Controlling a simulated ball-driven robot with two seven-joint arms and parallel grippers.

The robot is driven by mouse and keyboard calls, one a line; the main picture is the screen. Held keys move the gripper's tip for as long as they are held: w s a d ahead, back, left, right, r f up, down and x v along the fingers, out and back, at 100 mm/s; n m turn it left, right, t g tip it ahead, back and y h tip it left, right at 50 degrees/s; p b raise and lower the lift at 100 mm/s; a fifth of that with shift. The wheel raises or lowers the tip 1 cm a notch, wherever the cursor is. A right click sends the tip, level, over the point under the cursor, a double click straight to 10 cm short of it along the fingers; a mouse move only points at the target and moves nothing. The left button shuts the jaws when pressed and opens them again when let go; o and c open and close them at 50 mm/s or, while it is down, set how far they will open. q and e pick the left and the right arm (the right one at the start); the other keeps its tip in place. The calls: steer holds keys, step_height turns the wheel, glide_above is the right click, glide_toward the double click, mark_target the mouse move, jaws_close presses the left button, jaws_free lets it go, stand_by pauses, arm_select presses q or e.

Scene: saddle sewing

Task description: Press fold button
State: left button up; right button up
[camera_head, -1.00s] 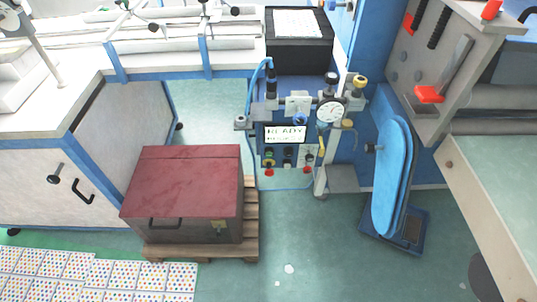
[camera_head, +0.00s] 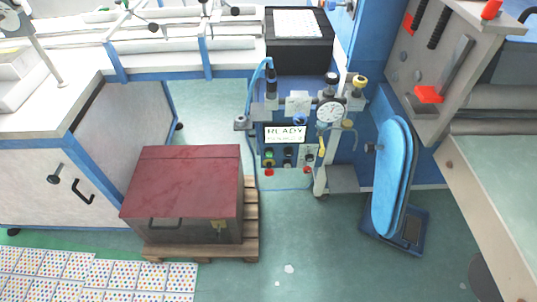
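A blue control panel (camera_head: 286,150) stands at the middle of the view. Its lit screen (camera_head: 285,133) reads READY. Below the screen is a row of small buttons: a green one (camera_head: 268,152) at the left, a dark one (camera_head: 288,153) in the middle and another at the right (camera_head: 308,153). Red knobs sit lower down, one under the green button (camera_head: 269,172). I cannot read any label that marks the fold button. Neither of my grippers is in view.
A dark red chest (camera_head: 183,185) sits on a wooden pallet (camera_head: 250,225) left of the panel. A round dial gauge (camera_head: 331,111) is at the panel's upper right. A blue padded board (camera_head: 390,180) stands further right. The green floor (camera_head: 320,245) in front is clear.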

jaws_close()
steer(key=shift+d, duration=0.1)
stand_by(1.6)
